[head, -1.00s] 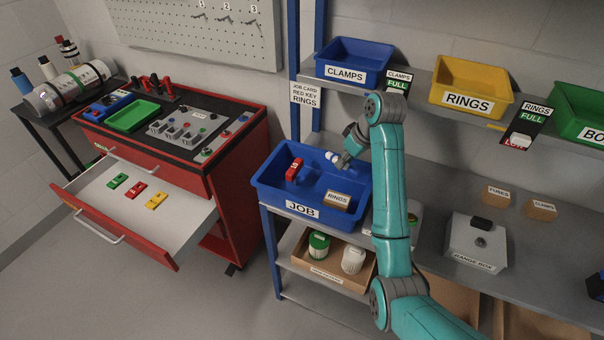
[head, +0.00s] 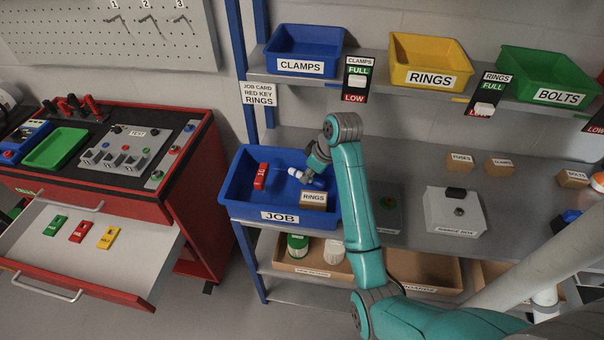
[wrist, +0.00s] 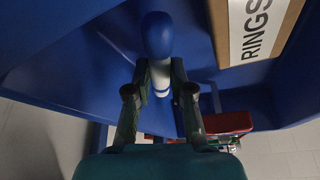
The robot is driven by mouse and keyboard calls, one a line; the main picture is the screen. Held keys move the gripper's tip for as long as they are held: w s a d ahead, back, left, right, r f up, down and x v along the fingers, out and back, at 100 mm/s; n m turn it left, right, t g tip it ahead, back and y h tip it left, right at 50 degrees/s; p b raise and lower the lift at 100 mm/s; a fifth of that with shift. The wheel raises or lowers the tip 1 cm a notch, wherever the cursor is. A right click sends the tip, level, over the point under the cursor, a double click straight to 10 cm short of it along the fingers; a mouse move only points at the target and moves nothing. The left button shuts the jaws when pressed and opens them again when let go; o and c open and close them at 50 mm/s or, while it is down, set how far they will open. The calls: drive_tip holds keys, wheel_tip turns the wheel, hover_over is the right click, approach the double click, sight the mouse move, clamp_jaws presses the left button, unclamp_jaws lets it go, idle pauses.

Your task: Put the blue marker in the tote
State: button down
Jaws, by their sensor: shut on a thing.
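My gripper (head: 308,174) is shut on the blue marker (head: 296,173), which has a white body and blue ends. In the wrist view the marker (wrist: 158,38) sticks out from between the finger pads (wrist: 160,75), its blue end away from my gripper. The blue tote labelled JOB (head: 236,207) stands on the bench below. My gripper and the marker are over the tote's inside, near its right side. I cannot tell whether the marker touches the tote floor.
The tote also holds a red key-like block (head: 261,176) at left and a RINGS box (head: 313,200) close to the marker. Shelf bins stand above at the back. An open red drawer (head: 100,240) is at left. A grey box (head: 455,212) sits on the bench at right.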

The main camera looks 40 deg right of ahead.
drive_tip(key=shift+f, duration=0.7)
drive_tip(key=c, duration=1)
unclamp_jaws()
drive_tip(key=shift+f, duration=0.1)
